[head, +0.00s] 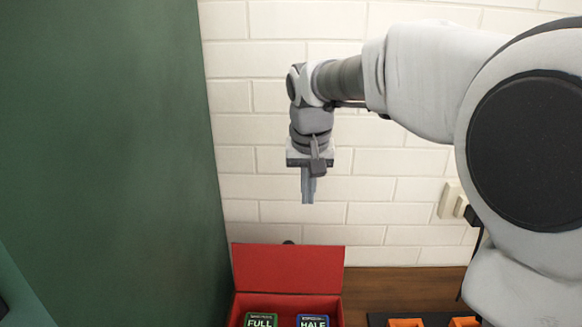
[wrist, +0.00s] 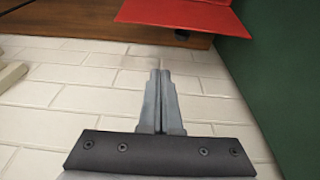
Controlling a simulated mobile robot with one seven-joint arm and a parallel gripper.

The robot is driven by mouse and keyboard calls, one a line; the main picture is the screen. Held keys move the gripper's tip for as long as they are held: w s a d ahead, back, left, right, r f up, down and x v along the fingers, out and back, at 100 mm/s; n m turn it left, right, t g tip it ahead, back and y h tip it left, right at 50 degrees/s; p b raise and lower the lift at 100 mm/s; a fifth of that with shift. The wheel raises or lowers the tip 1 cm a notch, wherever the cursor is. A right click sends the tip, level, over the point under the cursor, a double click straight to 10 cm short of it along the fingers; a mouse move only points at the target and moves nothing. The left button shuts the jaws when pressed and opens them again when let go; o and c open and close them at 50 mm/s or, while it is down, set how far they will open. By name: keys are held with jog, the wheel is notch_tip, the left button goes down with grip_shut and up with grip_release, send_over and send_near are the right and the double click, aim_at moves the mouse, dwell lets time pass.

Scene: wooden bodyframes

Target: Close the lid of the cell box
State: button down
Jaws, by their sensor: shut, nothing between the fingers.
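The red cell box (head: 337,311) stands on the wooden counter at the bottom of the head view. Its lid (head: 288,268) is open and stands up at the back, leaning toward the wall. In the box are a cell marked FULL (head: 261,320) and a cell marked HALF (head: 312,321); their lower parts are cut off by the frame. My gripper (head: 308,198) is shut and empty, pointing down above the lid and apart from it. In the wrist view the shut fingers (wrist: 160,75) show before the wall, with the red lid (wrist: 180,14) at the top.
A green panel (head: 110,140) rises close on the left of the box. A white brick wall (head: 400,185) stands behind. Right of the box a dark tray (head: 376,319) holds orange pieces (head: 405,322). A wall socket (head: 450,200) with a plug is at the right.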

aim_at(288, 265)
jog(key=w+a+f, duration=0.2)
jog(key=w+f, duration=0.1)
jog(key=f, duration=0.3)
jog(key=w+a+f, duration=0.1)
jog(key=w+f, duration=0.1)
jog(key=f, duration=0.5)
jog(key=shift+s+r+g, duration=0.15)
jog(key=shift+s+r, duration=0.2)
jog(key=shift+s, duration=0.55)
jog(key=shift+s+r+g, duration=0.15)
jog(key=shift+s+r, duration=0.15)
jog(key=shift+s, duration=0.55)
jog(key=shift+s+a+b, duration=0.1)
jog(key=shift+b, duration=0.35)
